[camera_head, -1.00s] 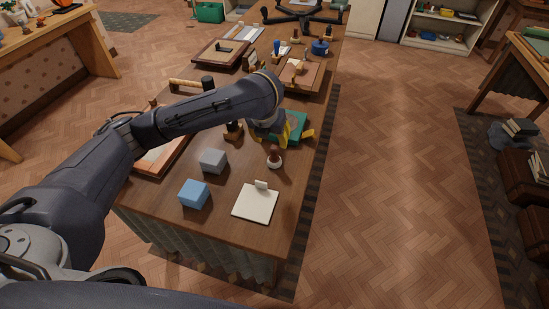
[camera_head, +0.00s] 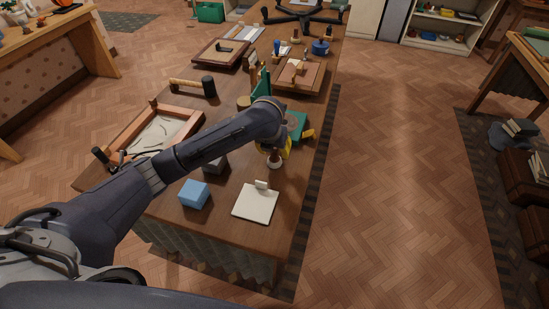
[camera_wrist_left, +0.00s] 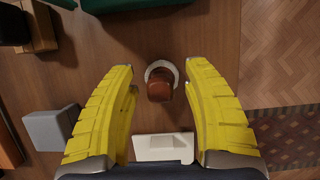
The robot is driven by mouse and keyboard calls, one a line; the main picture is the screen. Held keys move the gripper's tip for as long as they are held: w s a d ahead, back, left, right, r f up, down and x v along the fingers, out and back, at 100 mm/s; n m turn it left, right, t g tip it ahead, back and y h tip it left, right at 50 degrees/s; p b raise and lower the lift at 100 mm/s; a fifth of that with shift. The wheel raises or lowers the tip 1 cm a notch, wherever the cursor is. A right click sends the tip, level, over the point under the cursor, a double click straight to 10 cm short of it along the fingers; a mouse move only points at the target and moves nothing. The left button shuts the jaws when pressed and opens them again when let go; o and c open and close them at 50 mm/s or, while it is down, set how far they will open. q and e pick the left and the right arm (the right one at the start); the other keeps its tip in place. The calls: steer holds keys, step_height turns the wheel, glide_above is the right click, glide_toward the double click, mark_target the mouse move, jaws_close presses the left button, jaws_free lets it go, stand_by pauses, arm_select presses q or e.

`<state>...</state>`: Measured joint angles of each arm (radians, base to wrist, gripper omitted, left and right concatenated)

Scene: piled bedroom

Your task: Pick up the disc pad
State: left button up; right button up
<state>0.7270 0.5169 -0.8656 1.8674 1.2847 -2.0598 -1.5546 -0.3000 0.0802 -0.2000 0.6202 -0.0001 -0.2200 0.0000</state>
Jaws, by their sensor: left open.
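The disc pad appears to be the small piece with a brown knob and a round white base (camera_head: 275,162). It stands upright on the wooden table, near its right edge. In the left wrist view, the disc pad (camera_wrist_left: 160,84) is seen from above, between my two yellow fingertips. My left gripper (camera_head: 272,149) is open and close over it, with a finger on each side; the wrist view also shows this gripper (camera_wrist_left: 160,68). No finger visibly touches the disc pad. The arm and gripper partly cover it in the head view. My right gripper is out of view.
A white clip pad (camera_head: 256,204) lies in front of the disc pad. A blue block (camera_head: 194,194) and a grey block (camera_wrist_left: 49,130) are to the left. A green item (camera_head: 297,123) lies just behind. A framed tray (camera_head: 160,130) and a mallet (camera_head: 193,85) are farther left.

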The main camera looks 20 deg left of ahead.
arm_select(q)
steer(key=shift+x, duration=1.05)
steer(key=shift+c, duration=0.6)
jaws_close()
